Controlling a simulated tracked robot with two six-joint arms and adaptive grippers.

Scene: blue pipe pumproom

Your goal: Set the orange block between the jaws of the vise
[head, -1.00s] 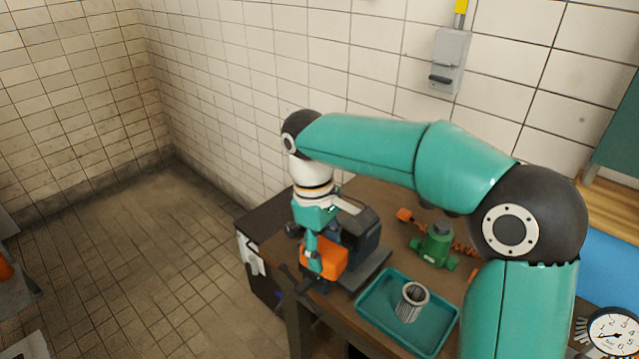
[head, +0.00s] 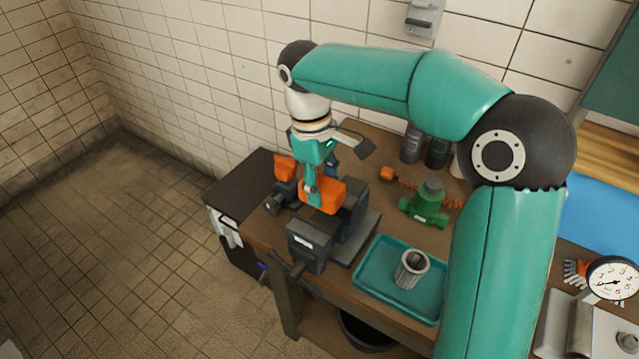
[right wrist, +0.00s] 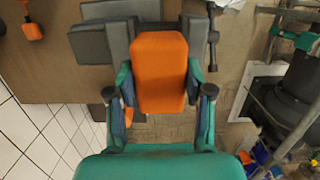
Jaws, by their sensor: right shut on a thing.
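The orange block (head: 324,194) is held in my right gripper (head: 312,190), whose fingers close on its two sides. In the right wrist view the block (right wrist: 160,70) sits between the two fingertips of the gripper (right wrist: 160,92). The dark grey vise (head: 308,246) stands on the table corner, and the block is over it in the head view. In the wrist view grey vise parts (right wrist: 103,42) show on both sides of the block. The block covers the gap, so I cannot tell how deep it is. My left gripper is out of view.
A teal tray (head: 365,287) with a ribbed metal cylinder (head: 411,268) lies right of the vise. A green pump-like part (head: 426,204) stands behind the tray. Dark containers (head: 411,146) stand at the back near the tiled wall. A dial gauge (head: 612,279) is at far right.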

